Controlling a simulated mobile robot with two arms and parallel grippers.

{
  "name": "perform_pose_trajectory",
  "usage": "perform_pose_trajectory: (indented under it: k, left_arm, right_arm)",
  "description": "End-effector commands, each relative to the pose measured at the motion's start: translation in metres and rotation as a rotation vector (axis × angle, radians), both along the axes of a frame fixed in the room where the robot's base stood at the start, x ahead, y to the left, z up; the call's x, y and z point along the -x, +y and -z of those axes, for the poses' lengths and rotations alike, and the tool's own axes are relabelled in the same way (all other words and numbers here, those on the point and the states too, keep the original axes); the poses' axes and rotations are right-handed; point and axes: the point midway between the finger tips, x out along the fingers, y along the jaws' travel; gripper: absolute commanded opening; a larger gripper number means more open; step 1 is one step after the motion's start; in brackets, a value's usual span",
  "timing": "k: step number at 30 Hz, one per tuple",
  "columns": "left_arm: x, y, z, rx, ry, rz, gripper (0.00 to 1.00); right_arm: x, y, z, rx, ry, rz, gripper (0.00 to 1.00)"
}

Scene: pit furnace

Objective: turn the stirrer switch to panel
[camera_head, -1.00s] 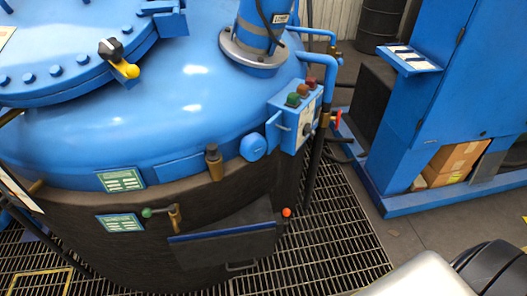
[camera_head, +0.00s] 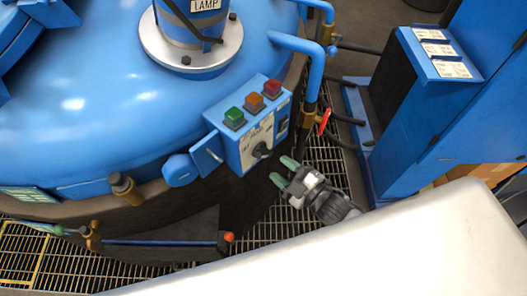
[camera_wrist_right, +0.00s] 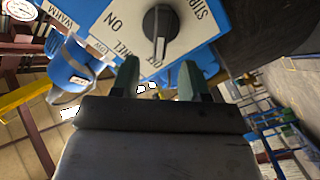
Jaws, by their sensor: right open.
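The stirrer switch (camera_head: 262,150) is a black rotary knob on the front of a blue control box on the vessel's side. In the right wrist view the knob (camera_wrist_right: 160,22) sits on a white plate with partly visible lettering, including "STIR" and "ON". Its light pointer mark stands roughly upright in that picture. My right gripper (camera_head: 282,170) has green fingertips. It is open and empty, just to the lower right of the knob and apart from it. In the wrist view the fingertips (camera_wrist_right: 160,75) lie below the knob, one to each side. My left gripper is not in view.
Green (camera_head: 234,117), orange and red buttons top the control box (camera_head: 243,130). A small blue flap stands at its left. Blue pipes with a red-handled valve (camera_head: 324,122) are close to the right. A blue cabinet (camera_head: 440,130) stands farther right, with grating floor between.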

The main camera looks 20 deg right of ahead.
Motion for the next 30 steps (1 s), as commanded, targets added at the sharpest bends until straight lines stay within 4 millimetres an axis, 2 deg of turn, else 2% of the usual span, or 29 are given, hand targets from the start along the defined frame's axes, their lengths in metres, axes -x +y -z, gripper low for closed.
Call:
perform_pose_trajectory:
  k: [3, 9, 15, 23, 30]
  left_arm:
    - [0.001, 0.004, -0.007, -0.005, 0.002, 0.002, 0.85]
    - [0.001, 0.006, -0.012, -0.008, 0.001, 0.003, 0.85]
    - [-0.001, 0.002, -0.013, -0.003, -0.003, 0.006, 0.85]
    - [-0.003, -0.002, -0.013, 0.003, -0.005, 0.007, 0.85]
    - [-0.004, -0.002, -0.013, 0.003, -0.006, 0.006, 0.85]
  right_arm:
    - [-0.022, 0.012, -0.003, -0.002, -0.001, 0.001, 0.45]
    - [-0.049, 0.028, -0.002, -0.001, 0.001, 0.001, 0.45]
    - [-0.06, 0.034, 0.0, 0.0, 0.003, 0.001, 0.45]
    - [-0.061, 0.035, 0.001, 0.0, 0.003, 0.001, 0.45]
    - [-0.06, 0.034, 0.0, 0.0, 0.003, 0.001, 0.09]
